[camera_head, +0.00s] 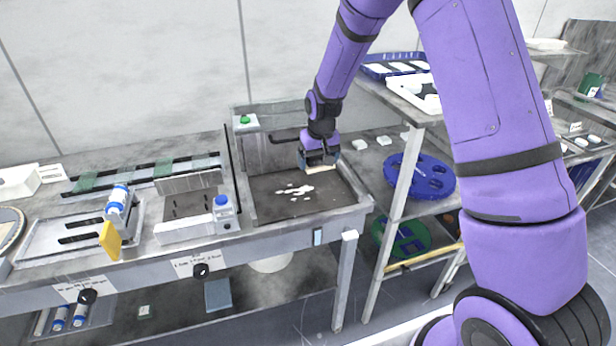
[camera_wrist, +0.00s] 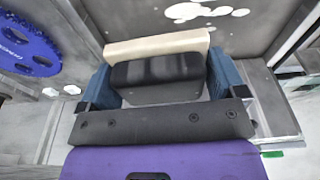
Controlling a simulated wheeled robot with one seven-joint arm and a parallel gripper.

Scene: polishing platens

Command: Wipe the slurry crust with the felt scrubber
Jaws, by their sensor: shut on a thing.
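The slurry crust (camera_head: 295,190) is a group of white patches on the dark floor of the sunken basin (camera_head: 262,213). It also shows at the top of the wrist view (camera_wrist: 188,11). My gripper (camera_head: 319,160) is over the back right of the basin, to the right of the crust and apart from it. Its blue fingers are shut on the felt scrubber (camera_wrist: 158,47), a block with a dark grip and a cream felt pad. The pad's edge shows below the fingers in the head view (camera_head: 327,170). I cannot tell whether the pad touches the basin.
A white bottle with a blue cap (camera_head: 224,212) stands left of the basin. A box with a green button (camera_head: 244,120) is at its back left. A shelf rack with a blue disc (camera_head: 420,177) stands close on the right. A yellow piece (camera_head: 110,240) is at the left.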

